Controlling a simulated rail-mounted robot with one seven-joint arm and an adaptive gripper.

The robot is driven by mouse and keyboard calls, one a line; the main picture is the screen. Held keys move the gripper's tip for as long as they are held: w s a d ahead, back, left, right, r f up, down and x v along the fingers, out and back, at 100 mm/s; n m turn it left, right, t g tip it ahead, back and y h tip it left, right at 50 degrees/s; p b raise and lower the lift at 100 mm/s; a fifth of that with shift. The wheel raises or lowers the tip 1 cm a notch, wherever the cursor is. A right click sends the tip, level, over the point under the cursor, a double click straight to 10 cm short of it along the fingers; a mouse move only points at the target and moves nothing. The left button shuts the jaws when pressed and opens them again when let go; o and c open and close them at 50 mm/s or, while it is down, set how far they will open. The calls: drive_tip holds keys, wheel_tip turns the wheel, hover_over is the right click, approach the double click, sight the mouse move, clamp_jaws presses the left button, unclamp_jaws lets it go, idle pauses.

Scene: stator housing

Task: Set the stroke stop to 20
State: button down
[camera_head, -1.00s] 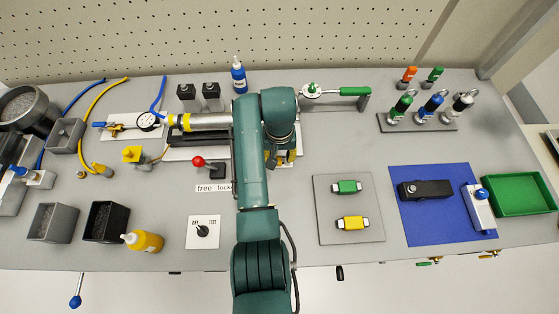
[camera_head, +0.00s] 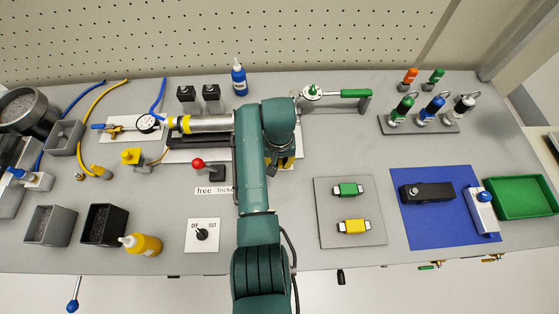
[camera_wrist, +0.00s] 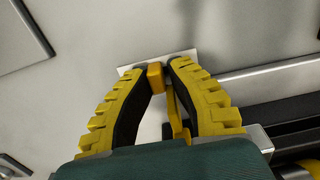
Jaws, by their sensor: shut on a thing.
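My gripper (camera_wrist: 160,72) shows in the wrist view, its two yellow-ribbed fingers converging at the tips. The fingers are shut on a small yellow block (camera_wrist: 155,77), which I take to be the stroke stop. A thin yellow piece (camera_wrist: 174,110) stands between the fingers behind it. A pale plate (camera_wrist: 128,71) lies beyond the fingertips. In the head view my arm covers most of the gripper (camera_head: 280,162) and the stop, at the right end of the silver cylinder (camera_head: 208,123). No scale or number is readable.
A red-knobbed lever (camera_head: 198,163) labelled "free" and "lock" stands left of my arm. A grey board (camera_head: 330,205) with green and yellow blocks lies to the right. A bracket with a green handle (camera_head: 355,93) is behind on the right.

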drive_tip(key=shift+a+r+p, duration=0.15)
drive_tip(key=shift+a+p, duration=0.35)
drive_tip(key=shift+p, duration=0.1)
drive_tip(key=shift+a+f, duration=0.2)
drive_tip(key=shift+a, duration=0.2)
drive_tip(key=c, duration=1.1)
unclamp_jaws()
wheel_tip(320, 180, up, 12)
